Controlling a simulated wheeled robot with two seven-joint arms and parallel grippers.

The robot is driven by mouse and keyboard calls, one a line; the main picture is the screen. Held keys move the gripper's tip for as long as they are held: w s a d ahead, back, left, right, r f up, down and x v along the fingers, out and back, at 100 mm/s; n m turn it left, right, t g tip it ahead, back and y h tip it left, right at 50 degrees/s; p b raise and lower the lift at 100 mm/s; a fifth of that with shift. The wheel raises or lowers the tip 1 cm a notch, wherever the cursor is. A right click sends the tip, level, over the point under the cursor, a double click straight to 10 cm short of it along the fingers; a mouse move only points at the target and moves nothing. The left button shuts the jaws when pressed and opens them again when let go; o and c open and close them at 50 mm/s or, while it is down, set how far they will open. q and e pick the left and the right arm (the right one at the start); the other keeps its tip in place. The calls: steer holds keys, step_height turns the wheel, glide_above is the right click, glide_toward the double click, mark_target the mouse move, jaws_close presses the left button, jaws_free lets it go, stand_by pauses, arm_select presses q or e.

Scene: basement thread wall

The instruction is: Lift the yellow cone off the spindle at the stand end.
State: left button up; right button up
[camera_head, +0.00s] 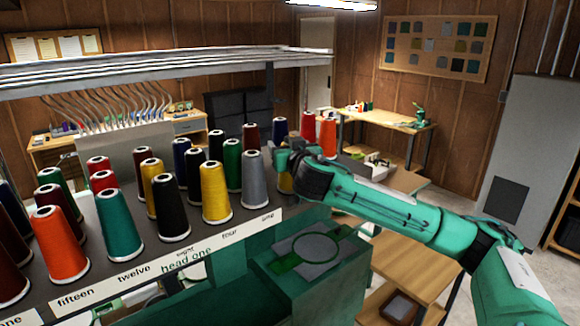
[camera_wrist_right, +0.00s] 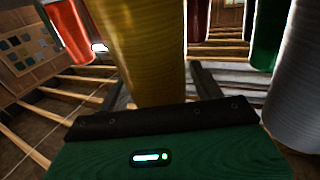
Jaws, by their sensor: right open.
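The yellow cone (camera_head: 286,183) stands at the right end of the thread stand, mostly hidden behind my right gripper (camera_head: 287,156) in the head view. In the right wrist view the yellow cone (camera_wrist_right: 145,50) is large and close, in front of the palm. My right gripper is open, with one finger on each side of the cone. I cannot tell whether either finger touches it. The spindle under the cone is hidden. My left gripper is not in view.
A grey cone (camera_head: 254,180) stands close to the left of my right gripper, with a green cone (camera_head: 232,165) behind it. Red cones (camera_head: 328,136) stand just beyond the gripper. A metal rail (camera_head: 150,68) runs above the rows. Another yellow cone (camera_head: 215,193) stands farther left.

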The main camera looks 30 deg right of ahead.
steer(key=c, duration=1.4)
steer(key=shift+r, duration=0.1)
steer(key=shift+r+b, duration=0.35)
steer(key=shift+r, duration=0.2)
step_height(320, 180, up, 19)
steer(key=b, duration=0.5)
steer(key=shift+f, duration=0.1)
steer(key=shift+c, duration=0.2)
